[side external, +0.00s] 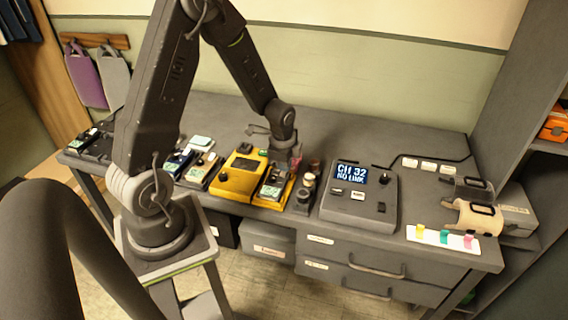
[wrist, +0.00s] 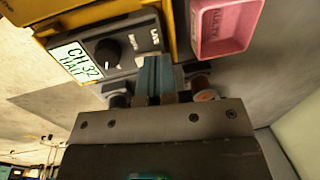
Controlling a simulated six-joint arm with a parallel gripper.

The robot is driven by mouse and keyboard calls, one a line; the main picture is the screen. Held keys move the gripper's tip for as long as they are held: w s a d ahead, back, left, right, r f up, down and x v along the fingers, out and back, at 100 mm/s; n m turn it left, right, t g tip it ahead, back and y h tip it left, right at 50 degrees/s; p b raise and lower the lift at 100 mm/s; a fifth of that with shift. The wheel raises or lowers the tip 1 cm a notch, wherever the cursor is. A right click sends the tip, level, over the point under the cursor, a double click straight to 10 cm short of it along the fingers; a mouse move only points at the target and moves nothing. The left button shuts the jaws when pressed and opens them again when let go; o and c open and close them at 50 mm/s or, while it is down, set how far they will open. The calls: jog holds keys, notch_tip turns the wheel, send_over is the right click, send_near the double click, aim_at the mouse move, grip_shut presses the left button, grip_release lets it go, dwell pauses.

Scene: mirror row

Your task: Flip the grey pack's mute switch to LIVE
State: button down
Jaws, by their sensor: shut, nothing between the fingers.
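The grey pack (wrist: 105,52) shows in the wrist view with a pale label reading CH 32, a round black knob (wrist: 107,51) and small white lettering beside it. It lies at the edge of a yellow holder (wrist: 80,14). In the side view the pack (side external: 273,187) sits on the right part of the yellow holder (side external: 237,186). My gripper (wrist: 158,70) is shut and empty, with its fingertips at the lettered end of the pack. I cannot tell whether they touch it. The mute switch is not clearly visible; the fingers may hide it.
A pink tray (wrist: 226,28) is close right of my fingers. Small dark knobbed posts (side external: 304,195) stand right of the holder. A grey console (side external: 372,207) reads CH 32 NO LINK. More packs (side external: 200,168) lie to the left. The back of the desk is mostly clear.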

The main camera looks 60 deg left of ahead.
jog(key=shift+a+f, duration=0.1)
jog(key=shift+f, duration=0.05)
jog(key=shift+w+f+g, duration=0.1)
jog(key=shift+f+g, duration=0.1)
jog(key=shift+g, duration=0.1)
dwell(0.4)
jog(key=shift+s+d+r, duration=0.2)
jog(key=shift+s+d, duration=0.4)
jog(key=shift+s, duration=0.05)
notch_tip(320, 180, up, 14)
jog(key=s+d, duration=0.1)
jog(key=shift+s+d, duration=0.15)
dwell(0.4)
